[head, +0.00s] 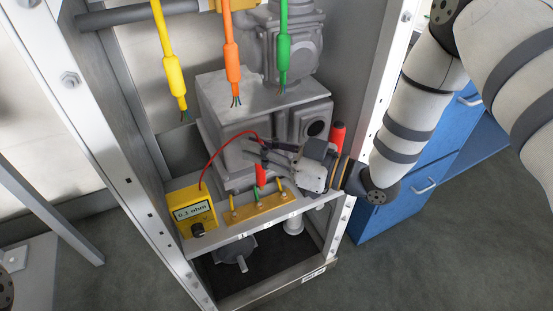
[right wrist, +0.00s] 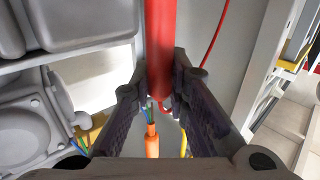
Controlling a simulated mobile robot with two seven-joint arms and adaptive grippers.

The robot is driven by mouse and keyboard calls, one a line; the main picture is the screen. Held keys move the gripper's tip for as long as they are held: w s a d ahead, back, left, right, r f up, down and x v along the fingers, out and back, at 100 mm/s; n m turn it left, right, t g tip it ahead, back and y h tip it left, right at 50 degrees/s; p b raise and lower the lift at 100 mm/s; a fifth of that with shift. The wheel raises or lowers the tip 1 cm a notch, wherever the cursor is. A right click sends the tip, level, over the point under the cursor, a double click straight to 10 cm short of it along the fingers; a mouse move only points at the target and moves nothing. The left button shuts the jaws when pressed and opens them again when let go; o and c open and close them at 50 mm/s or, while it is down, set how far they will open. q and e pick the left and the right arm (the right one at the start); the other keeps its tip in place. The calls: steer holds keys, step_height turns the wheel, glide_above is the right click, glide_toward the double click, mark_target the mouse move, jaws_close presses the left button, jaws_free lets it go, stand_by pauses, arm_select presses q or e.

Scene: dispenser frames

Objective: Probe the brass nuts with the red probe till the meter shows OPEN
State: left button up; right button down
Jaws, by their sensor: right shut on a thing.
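The red probe (head: 261,174) hangs about upright above the terminal strip (head: 258,209). My right gripper (head: 258,152) is shut on it, and the probe also shows between the fingers in the right wrist view (right wrist: 161,45). Brass nuts (head: 258,202) sit in a row on the strip with short yellow and green wires. The probe's lower end is near the middle of the row; I cannot tell whether its tip touches a nut. The yellow meter (head: 192,211) stands at the strip's left and seems to read 0.2 ohm. My left gripper is not in view.
Yellow (head: 169,70), orange (head: 231,62) and green (head: 283,52) cables with bare ends hang above. Grey housings (head: 225,110) stand behind. Metal frame posts (head: 385,80) flank the bay. A red lead (head: 212,161) loops from the meter.

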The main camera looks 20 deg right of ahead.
mark_target(257, 166)
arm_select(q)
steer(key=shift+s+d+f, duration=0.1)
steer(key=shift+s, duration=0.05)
arm_select(e)
steer(key=shift+w+a, duration=0.2)
steer(key=shift+w, duration=0.15)
steer(key=shift+r, duration=0.1)
step_height(257, 166, down, 6)
steer(key=shift+r+b, duration=0.15)
steer(key=shift+b, duration=1)
arm_select(q)
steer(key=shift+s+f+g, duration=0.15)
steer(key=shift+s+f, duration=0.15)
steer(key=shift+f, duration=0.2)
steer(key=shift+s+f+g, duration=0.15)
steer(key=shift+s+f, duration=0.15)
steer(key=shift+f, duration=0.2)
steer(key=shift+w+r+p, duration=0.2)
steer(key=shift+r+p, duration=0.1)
steer(key=shift+p, duration=0.05)
arm_select(e)
steer(key=shift+r, duration=0.1)
